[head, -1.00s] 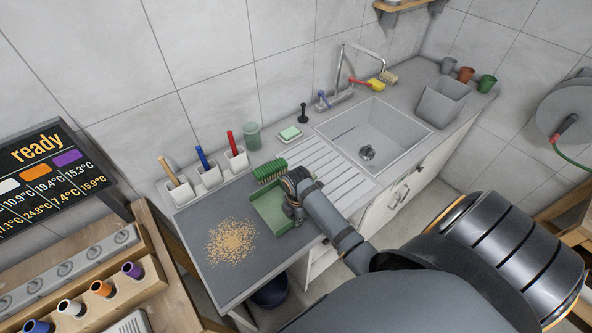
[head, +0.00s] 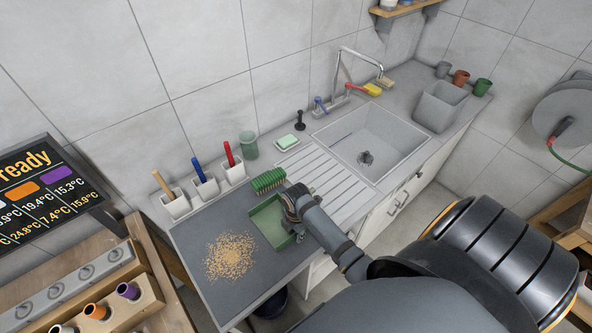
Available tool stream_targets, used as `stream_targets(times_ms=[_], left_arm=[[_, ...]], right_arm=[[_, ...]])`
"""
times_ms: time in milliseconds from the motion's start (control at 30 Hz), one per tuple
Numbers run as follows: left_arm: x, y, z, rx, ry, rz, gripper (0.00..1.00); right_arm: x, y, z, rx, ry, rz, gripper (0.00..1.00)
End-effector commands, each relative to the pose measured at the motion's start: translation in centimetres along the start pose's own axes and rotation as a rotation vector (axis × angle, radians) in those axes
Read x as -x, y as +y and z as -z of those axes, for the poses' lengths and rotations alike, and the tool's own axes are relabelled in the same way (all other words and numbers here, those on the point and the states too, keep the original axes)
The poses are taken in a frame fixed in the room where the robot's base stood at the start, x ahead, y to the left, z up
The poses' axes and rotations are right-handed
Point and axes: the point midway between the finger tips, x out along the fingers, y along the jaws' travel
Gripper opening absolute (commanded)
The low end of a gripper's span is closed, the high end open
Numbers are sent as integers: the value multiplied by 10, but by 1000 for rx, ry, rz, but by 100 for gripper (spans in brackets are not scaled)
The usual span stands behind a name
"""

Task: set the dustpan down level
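The green dustpan (head: 266,222) lies on or just over the dark grey counter mat (head: 205,285), right of a pile of tan crumbs (head: 230,256). Whether it touches the mat all round I cannot tell. My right gripper (head: 294,220) is at the dustpan's right side, where the handle is hidden under it. Its fingers are too small and covered to show whether they are open or shut. A green brush (head: 268,180) lies just behind the dustpan, bristles showing. My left gripper is not in view.
White holders with tan, blue and red handles (head: 229,156) stand along the wall. The sink (head: 369,150) and its ribbed drainboard (head: 327,182) are to the right. The mat's front left is bare beyond the crumbs. A dark bucket (head: 270,302) is below the counter edge.

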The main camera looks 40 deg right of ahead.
Motion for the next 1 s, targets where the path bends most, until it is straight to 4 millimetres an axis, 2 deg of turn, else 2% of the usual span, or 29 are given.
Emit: stream_targets(times_ms=[100,233,500,700,800,1000], left_arm=[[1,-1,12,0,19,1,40],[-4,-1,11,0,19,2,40],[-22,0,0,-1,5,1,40],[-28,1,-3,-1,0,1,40],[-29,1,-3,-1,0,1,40],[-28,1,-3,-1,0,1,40]], right_arm=[[2,0,0,0,0,0,28],[15,1,0,0,0,-3,28],[81,1,0,1,-2,-6,28],[115,1,0,0,-1,-3,28],[123,0,0,0,-1,-1,28],[125,0,0,0,0,1,28]])
